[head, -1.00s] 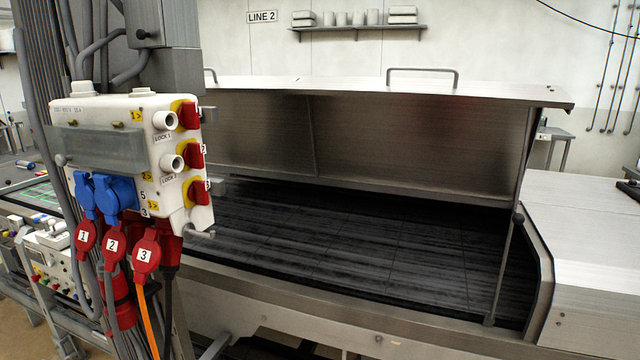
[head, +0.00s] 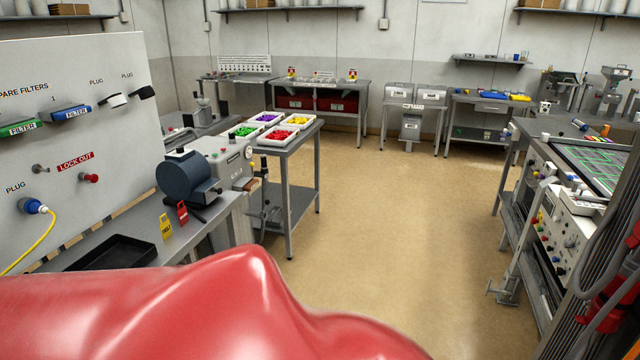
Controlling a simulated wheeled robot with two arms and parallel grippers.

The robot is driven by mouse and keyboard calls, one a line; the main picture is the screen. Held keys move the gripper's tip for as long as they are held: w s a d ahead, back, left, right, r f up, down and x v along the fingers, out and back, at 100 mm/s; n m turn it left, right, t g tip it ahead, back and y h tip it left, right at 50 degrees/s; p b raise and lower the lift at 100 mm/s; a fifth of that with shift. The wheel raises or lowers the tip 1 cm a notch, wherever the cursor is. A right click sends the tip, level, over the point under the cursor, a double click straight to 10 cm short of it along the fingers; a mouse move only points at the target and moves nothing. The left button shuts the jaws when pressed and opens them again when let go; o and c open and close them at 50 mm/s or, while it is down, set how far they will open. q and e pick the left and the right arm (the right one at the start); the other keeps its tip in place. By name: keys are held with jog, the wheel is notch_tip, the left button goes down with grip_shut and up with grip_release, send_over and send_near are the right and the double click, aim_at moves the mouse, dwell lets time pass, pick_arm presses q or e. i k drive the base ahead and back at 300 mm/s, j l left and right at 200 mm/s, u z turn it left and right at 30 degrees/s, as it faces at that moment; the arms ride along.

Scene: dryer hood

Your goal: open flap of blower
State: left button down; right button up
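No part that I can be sure is the blower's flap shows. A dark blue-grey round housing (head: 187,178), which may be the blower, stands on the metal bench at the left. It is small in the view, and I cannot tell whether it has a flap or how one stands. A large glossy red shape, which seems to be part of my own arm, fills the lower left and hides the front of the bench. Neither gripper is in view.
A yellow tag (head: 166,227), a red tag (head: 183,213) and a black tray (head: 112,253) lie by the housing. A panel (head: 75,130) with filters and plugs stands behind. A cart (head: 289,190) holds trays of coloured pieces. The floor (head: 385,240) in the middle is clear.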

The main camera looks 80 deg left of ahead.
aim_at(217, 189)
jog(key=u, duration=3.25)
jog(key=i+l, duration=0.2)
jog(key=i, duration=0.35)
jog(key=i+l, duration=0.25)
jog(key=i, duration=0.25)
jog(key=j+u, duration=0.05)
